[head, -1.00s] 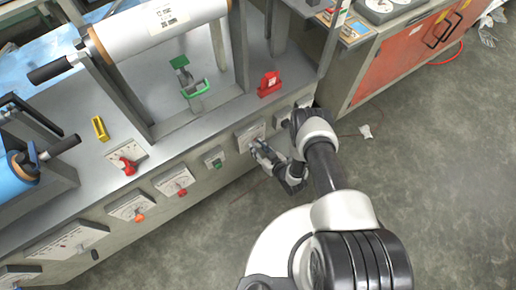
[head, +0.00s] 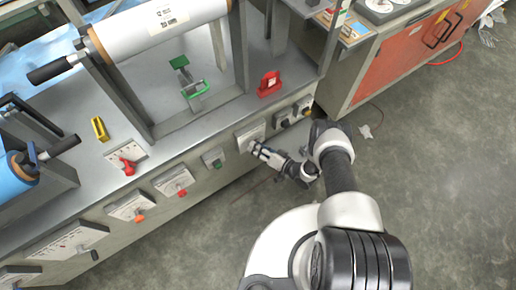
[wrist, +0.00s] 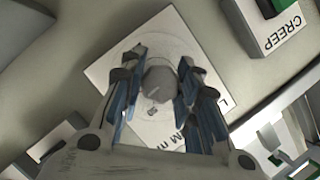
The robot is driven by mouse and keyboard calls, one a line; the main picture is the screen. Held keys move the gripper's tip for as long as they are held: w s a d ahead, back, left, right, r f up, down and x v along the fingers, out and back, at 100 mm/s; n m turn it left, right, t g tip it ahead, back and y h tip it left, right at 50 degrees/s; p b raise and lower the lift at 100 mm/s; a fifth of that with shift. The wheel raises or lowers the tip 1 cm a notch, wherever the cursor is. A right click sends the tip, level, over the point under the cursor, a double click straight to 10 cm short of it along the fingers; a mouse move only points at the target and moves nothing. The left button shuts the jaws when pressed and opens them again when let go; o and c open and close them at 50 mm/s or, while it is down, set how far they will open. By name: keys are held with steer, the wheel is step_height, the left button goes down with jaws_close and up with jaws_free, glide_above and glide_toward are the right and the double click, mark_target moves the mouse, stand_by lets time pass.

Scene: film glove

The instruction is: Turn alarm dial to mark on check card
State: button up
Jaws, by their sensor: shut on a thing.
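In the wrist view a round grey knob (wrist: 159,83) sits in the middle of a white square dial plate (wrist: 105,72) with a faint ring and partly hidden lettering. My gripper (wrist: 158,75) is shut on this knob, with one finger on each side. In the head view my gripper (head: 254,148) is at a white plate (head: 247,132) on the bench's front panel, and its fingers hide the knob there. I cannot read which dial this is. I cannot tell which card is the check card.
A dark control (head: 285,121) is close on the right. A CREEP label (wrist: 282,30) is near the plate.

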steer(key=shift+w+r, duration=0.1)
stand_by(0.3)
steer(key=o, duration=1.1)
steer(key=v, duration=1.2)
steer(key=shift+d+f, duration=0.1)
steer(key=shift+f, duration=0.15)
